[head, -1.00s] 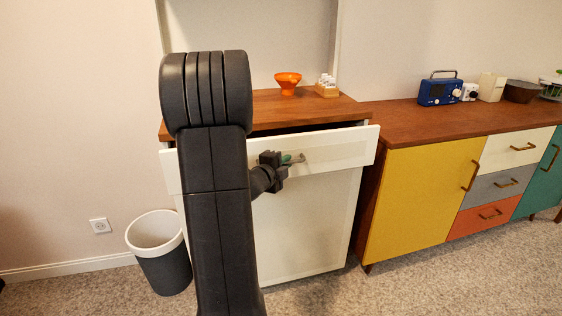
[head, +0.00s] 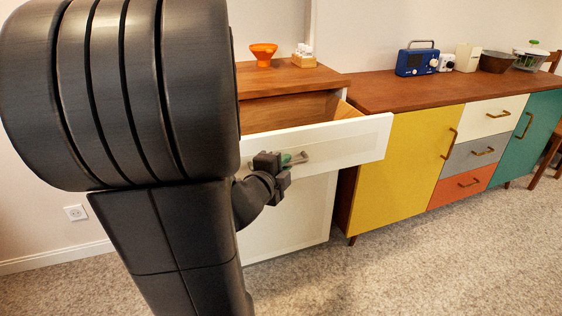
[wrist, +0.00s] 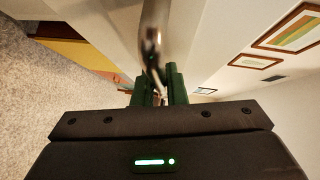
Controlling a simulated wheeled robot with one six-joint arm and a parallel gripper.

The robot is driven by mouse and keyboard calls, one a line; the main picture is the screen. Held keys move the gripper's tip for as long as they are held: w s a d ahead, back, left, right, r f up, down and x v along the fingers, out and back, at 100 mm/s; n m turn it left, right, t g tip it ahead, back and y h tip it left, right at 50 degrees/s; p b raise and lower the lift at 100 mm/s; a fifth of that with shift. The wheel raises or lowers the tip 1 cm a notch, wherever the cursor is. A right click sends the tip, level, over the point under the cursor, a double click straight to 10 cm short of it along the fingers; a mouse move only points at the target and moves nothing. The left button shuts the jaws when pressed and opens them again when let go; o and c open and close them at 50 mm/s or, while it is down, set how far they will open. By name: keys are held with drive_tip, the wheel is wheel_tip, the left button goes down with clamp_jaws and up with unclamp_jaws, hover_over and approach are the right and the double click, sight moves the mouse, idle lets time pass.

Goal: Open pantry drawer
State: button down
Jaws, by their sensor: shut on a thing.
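The white pantry drawer (head: 345,141) is pulled well out of the wooden-topped hutch in the head view, and its wooden inside shows behind the front. My gripper (head: 289,160) is at the drawer front, shut on the metal drawer handle (head: 302,157). In the wrist view the handle (wrist: 151,45) runs down between the green fingers of my gripper (wrist: 158,90). My arm hides the left part of the drawer and hutch in the head view.
An orange bowl (head: 263,54) and a small wooden box (head: 303,57) stand on the hutch top. To the right is a sideboard with a yellow door (head: 405,165), bearing a blue radio (head: 417,60). Carpet (head: 420,250) in front is clear.

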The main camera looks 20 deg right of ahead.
idle(0.3)
drive_tip(key=c, duration=1.7)
unclamp_jaws()
drive_tip(key=shift+c, duration=0.2)
drive_tip(key=p+v, duration=0.3)
drive_tip(key=v, duration=1.1)
drive_tip(key=shift+w+d, duration=0.1)
